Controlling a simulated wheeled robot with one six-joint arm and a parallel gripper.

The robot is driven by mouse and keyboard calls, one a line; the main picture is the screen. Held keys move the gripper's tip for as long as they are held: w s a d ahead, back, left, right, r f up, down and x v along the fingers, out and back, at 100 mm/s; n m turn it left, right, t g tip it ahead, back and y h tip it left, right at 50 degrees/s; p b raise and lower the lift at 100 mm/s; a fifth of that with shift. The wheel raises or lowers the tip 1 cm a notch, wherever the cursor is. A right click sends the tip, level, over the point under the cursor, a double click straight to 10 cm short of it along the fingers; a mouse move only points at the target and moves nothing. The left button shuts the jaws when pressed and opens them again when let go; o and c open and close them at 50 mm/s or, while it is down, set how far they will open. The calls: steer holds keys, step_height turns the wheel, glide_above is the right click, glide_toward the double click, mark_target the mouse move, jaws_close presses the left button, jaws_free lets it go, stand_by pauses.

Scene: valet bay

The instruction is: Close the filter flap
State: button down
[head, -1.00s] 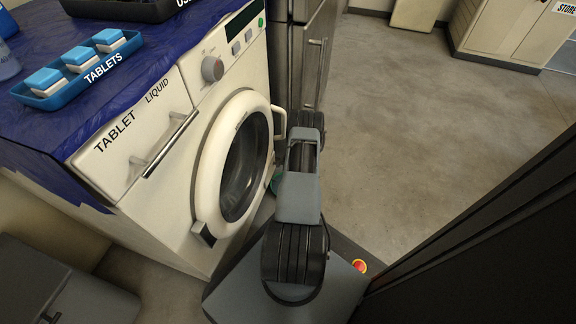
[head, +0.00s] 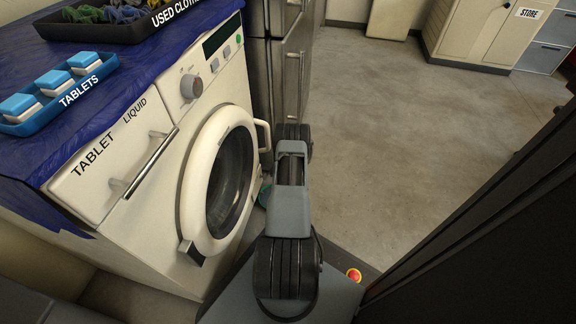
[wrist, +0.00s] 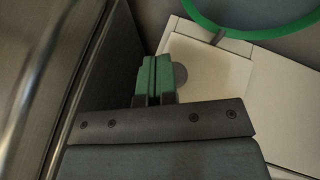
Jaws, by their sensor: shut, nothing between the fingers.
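The washing machine (head: 150,225) stands at the left in the head view, its round door (head: 228,180) shut. The filter flap cannot be made out in the head view. In the wrist view a small cream panel (wrist: 215,72) with a grey disc (wrist: 181,76) lies just beyond my fingers. It may be the flap or its surround; I cannot tell how far open it is. My gripper (wrist: 158,80) shows green fingertips together, with nothing between them. They overlap the panel's left edge in the picture; contact cannot be told. In the head view my arm hides the gripper.
A steel cabinet (head: 285,75) stands right beside the machine, and a metal surface (wrist: 50,60) is close left of my fingers. A green ring (wrist: 245,36) lies beyond the panel. A tablets tray (head: 60,107) and used-clothes tray (head: 130,30) sit on top. Floor at right is clear.

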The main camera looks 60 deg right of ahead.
steer(key=s+d+r+p, duration=0.4)
steer(key=s+d+r, duration=0.1)
steer(key=d+r, duration=0.1)
steer(key=shift+s+r, duration=0.15)
steer(key=shift+r, duration=0.7)
steer(key=shift+d, duration=0.1)
